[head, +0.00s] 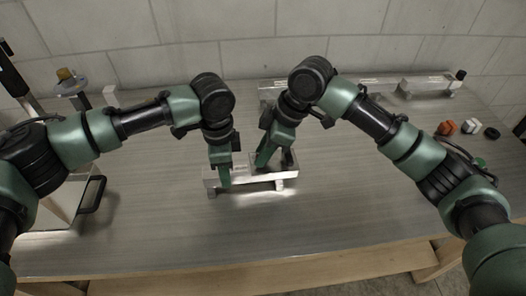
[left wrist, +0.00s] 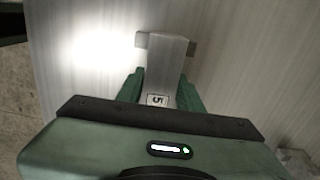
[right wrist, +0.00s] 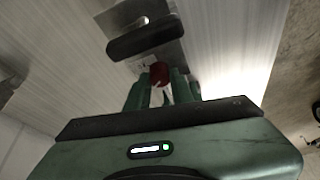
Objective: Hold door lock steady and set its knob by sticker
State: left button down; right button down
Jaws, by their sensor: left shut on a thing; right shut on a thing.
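The door lock (head: 252,179) is a silvery metal piece lying near the middle of the table. My left gripper (head: 224,182) is shut on its left end. In the left wrist view, the fingers flank the metal bar (left wrist: 165,58), and a small sticker (left wrist: 157,100) with a dark mark like a 5 shows between them. My right gripper (head: 262,163) is shut on the lock's dark red knob (right wrist: 159,74), which is partly hidden by the fingers. A black rounded handle (right wrist: 145,38) and a small pale sticker (right wrist: 146,62) sit beside the knob.
A metal rail (head: 427,84) runs along the back right. Small orange (head: 447,127), white (head: 471,126) and black (head: 492,132) pieces lie at the right. A stand with a round plate (head: 72,86) is at the left. The front of the table (head: 150,222) is clear.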

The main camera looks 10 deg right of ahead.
jog(key=shift+w+d+n+g, duration=0.15)
jog(key=shift+n+g, duration=0.25)
jog(key=shift+n, duration=0.7)
jog(key=c, duration=1.2)
grip_release()
jog(key=shift+r, duration=0.1)
jog(key=v, duration=1.1)
jog(key=shift+r, duration=0.4)
pick_arm(q)
jog(key=c, duration=0.8)
grip_release()
jog(key=shift+c, duration=0.2)
pick_arm(e)
jog(key=shift+d, duration=0.1)
